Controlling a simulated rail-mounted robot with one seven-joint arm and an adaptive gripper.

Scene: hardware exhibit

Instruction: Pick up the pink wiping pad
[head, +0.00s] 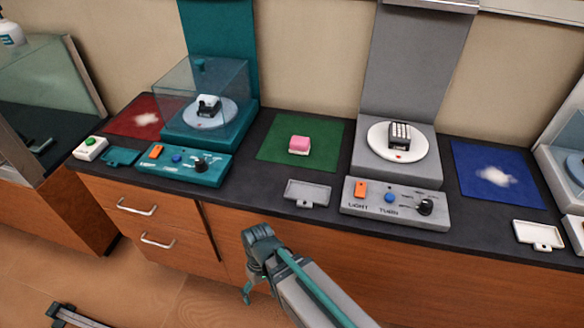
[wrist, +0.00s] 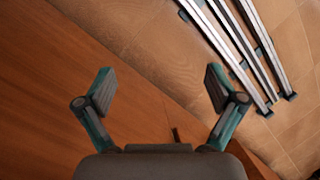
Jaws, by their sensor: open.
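The pink wiping pad (head: 299,144) lies on a green mat (head: 272,151) on the dark counter, between the teal device and the grey device. It looks pink on top with a paler lower edge. My gripper (head: 246,294) is below and in front of the counter edge, left of the pad in the head view, and well apart from it. In the wrist view my gripper (wrist: 160,90) is open and empty, with its two fingers spread. The wrist view shows a wooden cabinet front and floor; the pad is not in it.
A teal device with a clear cover (head: 205,90) stands left of the pad. A grey device (head: 395,205) with a turntable stands right. A grey tray (head: 307,193) lies at the counter's front edge. Drawer handles (head: 137,208) stick out below. Rails (wrist: 235,55) run along the floor.

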